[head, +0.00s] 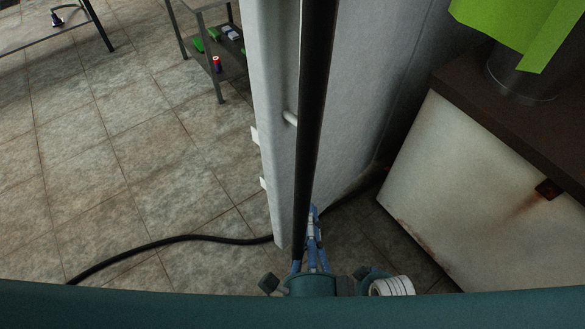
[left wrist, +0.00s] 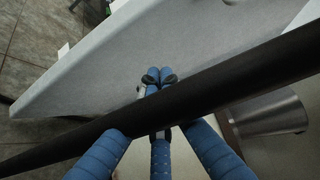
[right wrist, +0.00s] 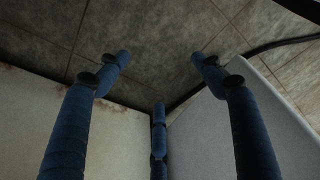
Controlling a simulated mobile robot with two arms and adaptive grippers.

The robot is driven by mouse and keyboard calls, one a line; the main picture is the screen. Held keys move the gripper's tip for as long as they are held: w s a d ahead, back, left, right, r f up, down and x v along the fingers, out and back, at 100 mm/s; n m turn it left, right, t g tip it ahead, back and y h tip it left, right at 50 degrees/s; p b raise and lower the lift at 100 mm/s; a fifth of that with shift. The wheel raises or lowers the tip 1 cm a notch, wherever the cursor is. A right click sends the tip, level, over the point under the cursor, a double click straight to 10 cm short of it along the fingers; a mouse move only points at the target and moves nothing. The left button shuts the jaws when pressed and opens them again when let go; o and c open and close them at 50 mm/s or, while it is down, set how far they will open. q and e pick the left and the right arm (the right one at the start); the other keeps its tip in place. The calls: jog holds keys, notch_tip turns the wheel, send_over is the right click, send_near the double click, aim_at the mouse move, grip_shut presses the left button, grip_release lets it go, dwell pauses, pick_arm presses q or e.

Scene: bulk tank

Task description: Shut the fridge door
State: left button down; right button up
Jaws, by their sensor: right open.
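The white fridge door (head: 347,110) stands open, seen nearly along its edge in the head view. A long dark bar handle (head: 315,90) runs down it on a pale mount. In the left wrist view the handle (left wrist: 230,88) crosses my left gripper (left wrist: 157,82). Its blue fingertips come together past the bar, near the door face, and the fingers look shut around the handle, which hides part of them. Blue fingers also show low beside the handle in the head view. My right gripper (right wrist: 160,75) is open and empty above the floor, between the door (right wrist: 270,110) and a white cabinet.
A rust-stained white cabinet (head: 480,175) with a dark top stands close on the right, with a metal pot (head: 522,85) and green sheet on it. A black hose (head: 170,243) lies across the tiles. A low grey rack (head: 215,60) stands behind left. The left floor is mostly clear.

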pick_arm(q)
notch_tip(320, 180, up, 4)
jog(key=f+t, duration=0.1)
send_near(294, 140)
jog(key=w+d, duration=0.2)
jog(key=d, duration=0.1)
jog(key=w+a+p, duration=0.1)
jog(key=w+a, duration=0.1)
jog(key=w, duration=0.1)
jog(key=shift+a, duration=0.4)
pick_arm(e)
jog(key=f, duration=0.1)
jog(key=s+f, duration=0.2)
jog(key=f, duration=0.1)
jog(key=shift+d, duration=0.1)
pick_arm(q)
jog(key=shift+a, duration=0.1)
